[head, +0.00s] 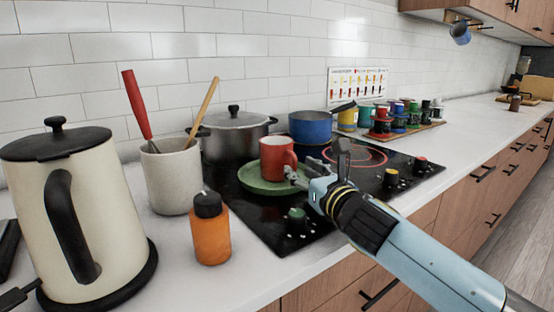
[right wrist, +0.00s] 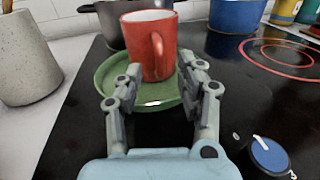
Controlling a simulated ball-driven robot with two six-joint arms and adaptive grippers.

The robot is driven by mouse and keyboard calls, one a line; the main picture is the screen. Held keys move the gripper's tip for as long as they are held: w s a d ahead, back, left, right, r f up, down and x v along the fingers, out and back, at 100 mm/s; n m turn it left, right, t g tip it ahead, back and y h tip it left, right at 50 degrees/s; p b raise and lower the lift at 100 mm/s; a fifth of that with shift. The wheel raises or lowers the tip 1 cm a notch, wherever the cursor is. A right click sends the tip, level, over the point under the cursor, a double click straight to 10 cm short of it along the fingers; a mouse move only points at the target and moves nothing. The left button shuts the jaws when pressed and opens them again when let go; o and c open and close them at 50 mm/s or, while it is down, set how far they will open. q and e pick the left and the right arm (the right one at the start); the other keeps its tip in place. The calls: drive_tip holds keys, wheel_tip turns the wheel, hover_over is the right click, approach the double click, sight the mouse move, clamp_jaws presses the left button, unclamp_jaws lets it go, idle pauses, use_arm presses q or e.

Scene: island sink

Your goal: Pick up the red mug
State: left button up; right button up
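The red mug (head: 277,157) stands upright on a green plate (head: 262,184) on the black cooktop. My right gripper (head: 293,175) comes in from the right, at the plate's near right edge. In the right wrist view its fingers (right wrist: 156,85) are apart, with the near rim of the plate between them. They are in front of the mug, and nothing is gripped.
A steel pot (head: 236,138) and a blue pot (head: 311,128) stand behind the mug. A utensil crock (head: 172,180), an orange bottle (head: 211,235) and a cream kettle (head: 85,225) stand to the left. Cooktop knobs (head: 297,216) line the near edge.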

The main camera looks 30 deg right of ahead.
drive_tip(key=shift+w+d, duration=0.15)
drive_tip(key=shift+w, duration=0.7)
clamp_jaws()
